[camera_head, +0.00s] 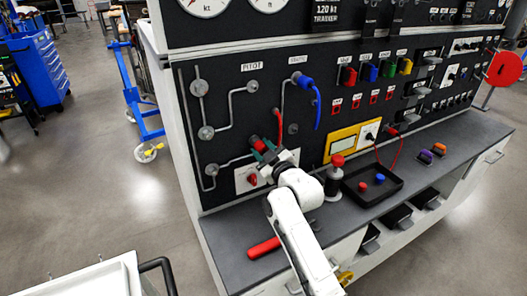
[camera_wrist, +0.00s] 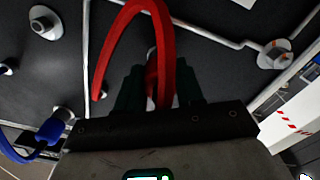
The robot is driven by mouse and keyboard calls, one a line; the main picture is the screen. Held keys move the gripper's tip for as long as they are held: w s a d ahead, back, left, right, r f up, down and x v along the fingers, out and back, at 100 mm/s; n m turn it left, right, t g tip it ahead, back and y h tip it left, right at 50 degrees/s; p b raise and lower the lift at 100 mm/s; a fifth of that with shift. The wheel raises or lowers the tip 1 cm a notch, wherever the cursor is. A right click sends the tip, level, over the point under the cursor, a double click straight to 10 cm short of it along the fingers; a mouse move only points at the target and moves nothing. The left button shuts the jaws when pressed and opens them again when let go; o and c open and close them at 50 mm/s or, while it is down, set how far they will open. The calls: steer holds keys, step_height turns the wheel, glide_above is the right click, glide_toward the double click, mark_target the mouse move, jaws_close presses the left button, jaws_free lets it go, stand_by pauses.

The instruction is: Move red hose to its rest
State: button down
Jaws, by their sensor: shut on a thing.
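The red hose (camera_head: 279,128) is a curved tube in front of the upright black panel. My gripper (camera_head: 264,151) is shut on its red end fitting, beside the panel's lower middle. In the wrist view, the hose (camera_wrist: 103,50) arcs up and left from between the dark green fingers of my gripper (camera_wrist: 157,92), and its other end hangs free-looking at left. Whether the held end touches the panel is hidden. I cannot tell which panel fitting is the hose's rest. A grey fitting (camera_head: 253,87) sits under the PITOT label.
A blue hose (camera_head: 316,100) hangs from the STATIC fitting, right of the red hose. A yellow-framed box (camera_head: 345,142), a red-topped post (camera_head: 335,180) and a black tray (camera_head: 390,190) stand to the right. A red-handled tool (camera_head: 264,248) lies on the counter.

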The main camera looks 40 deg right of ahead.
mark_target(264, 151)
steer(key=shift+w+r, duration=0.25)
steer(key=c, duration=1.2)
jaws_free()
steer(key=o, duration=0.3)
steer(key=shift+w+d+f, duration=0.1)
steer(key=shift+w+f, duration=0.15)
steer(key=o, duration=0.4)
steer(key=shift+s, duration=0.2)
steer(key=shift+s, duration=0.1)
steer(key=shift+p+v, duration=0.7)
steer(key=shift+v, duration=2.75)
